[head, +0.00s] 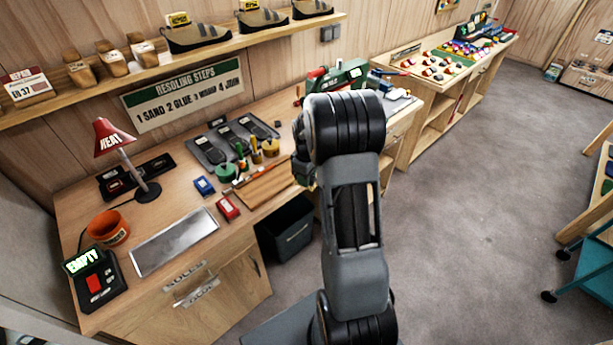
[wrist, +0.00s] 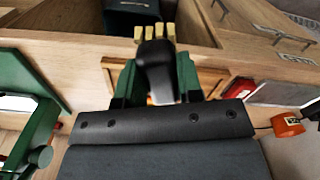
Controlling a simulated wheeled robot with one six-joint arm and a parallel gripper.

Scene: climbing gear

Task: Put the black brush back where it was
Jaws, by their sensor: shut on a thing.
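The black brush (wrist: 157,72) is in my gripper (wrist: 157,92) in the wrist view. Its dark rounded body lies between the two green fingers, and pale yellow tufts show at its far end. My gripper is shut on it, over the wooden workbench (wrist: 205,80). In the head view my arm hides most of the gripper, and I cannot make out the brush there. I cannot tell whether the brush touches the bench.
A green pot (head: 226,173), small jars, a wooden board (head: 268,186), a red box (head: 228,208) and a blue box (head: 204,186) are on the bench. A metal tray (head: 175,241), orange pot (head: 108,228) and red lamp (head: 113,138) stand left. A dark bin (head: 287,228) is below.

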